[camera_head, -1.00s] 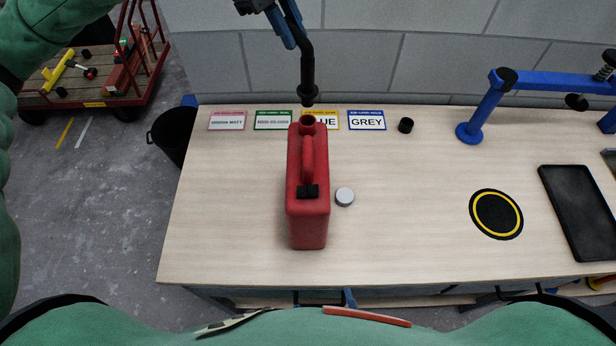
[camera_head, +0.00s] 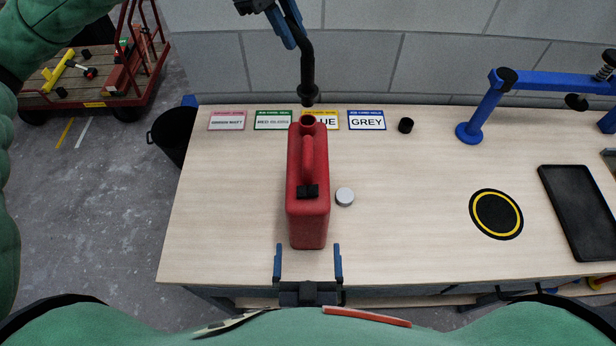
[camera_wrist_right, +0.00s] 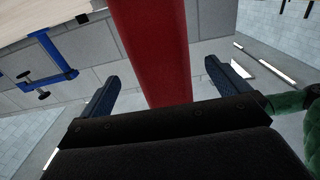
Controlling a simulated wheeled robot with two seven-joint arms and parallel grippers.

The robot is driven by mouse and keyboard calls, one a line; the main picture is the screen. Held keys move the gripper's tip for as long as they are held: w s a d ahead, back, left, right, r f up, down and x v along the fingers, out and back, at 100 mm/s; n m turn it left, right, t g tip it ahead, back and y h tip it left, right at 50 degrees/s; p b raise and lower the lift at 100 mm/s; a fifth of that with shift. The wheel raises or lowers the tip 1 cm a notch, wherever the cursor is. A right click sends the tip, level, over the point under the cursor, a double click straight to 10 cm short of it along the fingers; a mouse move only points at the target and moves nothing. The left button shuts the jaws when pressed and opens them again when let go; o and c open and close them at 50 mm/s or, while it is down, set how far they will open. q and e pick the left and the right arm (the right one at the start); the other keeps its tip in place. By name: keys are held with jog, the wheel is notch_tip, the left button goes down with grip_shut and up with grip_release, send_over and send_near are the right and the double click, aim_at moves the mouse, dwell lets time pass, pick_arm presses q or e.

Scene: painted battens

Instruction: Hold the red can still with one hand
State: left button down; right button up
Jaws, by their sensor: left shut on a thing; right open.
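The red can (camera_head: 308,215) stands upright on the wooden table, its open neck at the far end and its handle on top. It also fills the upper middle of the right wrist view (camera_wrist_right: 155,50), between the two fingers. My right gripper (camera_head: 308,262) is open at the table's front edge, its fingers spread to either side of the can's near end, apart from it. My left gripper (camera_head: 287,30) is above the far side of the can, shut on a black bent spout (camera_head: 307,70). The spout's lower end hangs just above and behind the can's neck.
A grey-white cap (camera_head: 345,197) lies right of the can. Several label cards (camera_head: 367,120) and a small black cap (camera_head: 405,125) lie along the back. A round yellow-ringed mat (camera_head: 496,214), a black tray (camera_head: 580,212) and a blue clamp stand (camera_head: 485,105) are at right. The left table area is clear.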

jog(key=w, duration=0.9)
jog(key=c, duration=1.8)
